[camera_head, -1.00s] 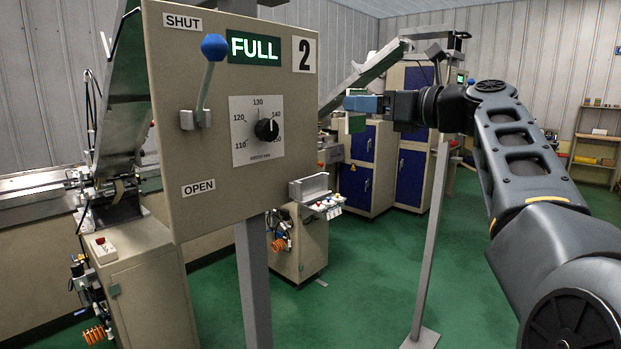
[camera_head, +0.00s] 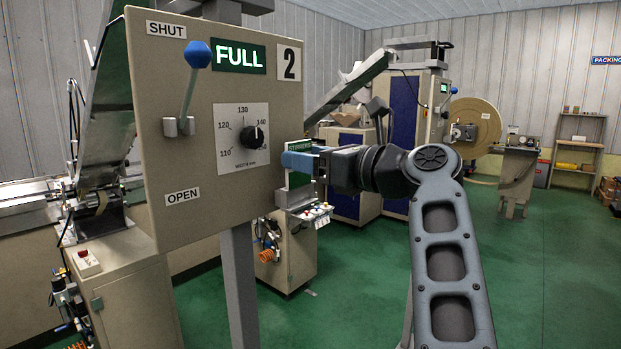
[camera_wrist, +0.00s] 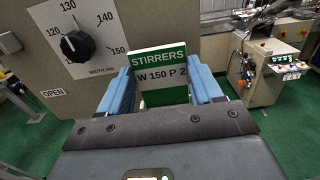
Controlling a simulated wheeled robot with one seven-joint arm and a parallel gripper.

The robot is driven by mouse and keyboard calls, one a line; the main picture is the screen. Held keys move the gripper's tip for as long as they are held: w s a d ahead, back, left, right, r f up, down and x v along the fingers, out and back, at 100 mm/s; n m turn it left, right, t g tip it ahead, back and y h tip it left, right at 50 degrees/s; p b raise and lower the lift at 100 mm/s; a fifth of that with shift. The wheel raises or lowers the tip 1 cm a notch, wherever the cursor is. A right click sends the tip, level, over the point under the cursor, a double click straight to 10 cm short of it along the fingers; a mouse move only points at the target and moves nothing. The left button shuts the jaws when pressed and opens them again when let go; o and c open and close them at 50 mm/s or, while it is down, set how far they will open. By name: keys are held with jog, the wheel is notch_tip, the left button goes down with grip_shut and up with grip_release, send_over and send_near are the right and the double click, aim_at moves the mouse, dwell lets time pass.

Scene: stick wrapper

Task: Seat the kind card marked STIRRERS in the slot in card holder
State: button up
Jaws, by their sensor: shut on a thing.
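The kind card (camera_wrist: 158,72) is green with white bands and reads STIRRERS and W 150 P 2 in the wrist view. My gripper (camera_wrist: 158,88) is shut on it, with a blue finger at each side. I cannot make out the card holder's slot for certain. A grey block (camera_head: 288,200) shows just below the card in the head view; I cannot tell whether it is the holder or whether they touch.
A large beige panel (camera_head: 200,100) with a blue-knobbed lever (camera_head: 197,54), a width dial (camera_head: 251,137) and a lit FULL sign stands close at left. Behind is a small machine with buttons (camera_head: 318,212). Green floor (camera_head: 540,270) is clear at right.

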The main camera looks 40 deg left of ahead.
notch_tip(320, 180, down, 3)
jog(key=shift+r+b, duration=0.1)
jog(key=shift+b, duration=1.1)
jog(key=o, duration=1.1)
jog(key=d, duration=0.4)
jog(key=d+b, duration=0.1)
jog(key=d, duration=0.3)
jog(key=s+d, duration=0.1)
jog(key=d, duration=0.3)
jog(key=shift+b, duration=0.4)
